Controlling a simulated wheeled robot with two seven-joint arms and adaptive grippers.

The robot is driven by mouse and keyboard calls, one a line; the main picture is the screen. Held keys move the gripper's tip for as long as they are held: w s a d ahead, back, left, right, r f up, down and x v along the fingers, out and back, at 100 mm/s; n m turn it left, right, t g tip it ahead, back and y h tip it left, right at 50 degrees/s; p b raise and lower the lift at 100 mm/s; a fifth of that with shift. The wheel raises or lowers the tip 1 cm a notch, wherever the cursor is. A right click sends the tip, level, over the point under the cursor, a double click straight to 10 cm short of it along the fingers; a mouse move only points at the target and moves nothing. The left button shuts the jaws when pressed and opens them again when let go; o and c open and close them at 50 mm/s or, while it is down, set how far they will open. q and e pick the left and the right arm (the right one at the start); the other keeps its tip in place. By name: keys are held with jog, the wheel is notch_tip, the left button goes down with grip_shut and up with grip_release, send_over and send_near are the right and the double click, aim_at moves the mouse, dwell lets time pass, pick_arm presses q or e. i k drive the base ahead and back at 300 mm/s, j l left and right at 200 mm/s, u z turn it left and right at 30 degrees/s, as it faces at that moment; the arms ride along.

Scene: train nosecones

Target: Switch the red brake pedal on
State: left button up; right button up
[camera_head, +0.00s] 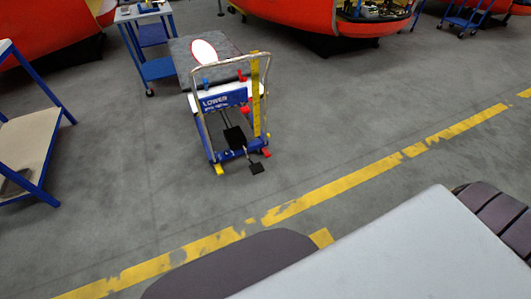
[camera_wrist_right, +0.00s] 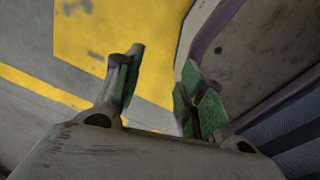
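A lift trolley (camera_head: 231,102) with a blue-and-white front panel marked "LOWER" and a metal handle frame stands on the floor, upper middle of the head view. A small red pedal (camera_head: 266,153) shows low on its right side, near the floor; its on or off position is too small to tell. A yellow part (camera_head: 219,170) sits low on the left and a black pedal (camera_head: 256,168) juts out in front. My right gripper (camera_wrist_right: 162,60) shows in the right wrist view, its green-padded fingers apart and empty, far from the trolley. My left gripper is not in view.
A yellow floor line (camera_head: 335,190) runs diagonally between me and the trolley. The grey floor there is clear. A blue-framed shelf cart (camera_head: 38,150) stands at the left, and a blue table (camera_head: 155,68) behind the trolley. Large red nosecones (camera_head: 300,14) stand at the back.

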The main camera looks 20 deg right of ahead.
aim_at(266, 152)
jog(key=i+l, duration=0.25)
jog(key=l, duration=0.15)
jog(key=i+l, duration=0.3)
jog(key=l, duration=0.15)
jog(key=i+l, duration=0.25)
jog(key=l, duration=0.15)
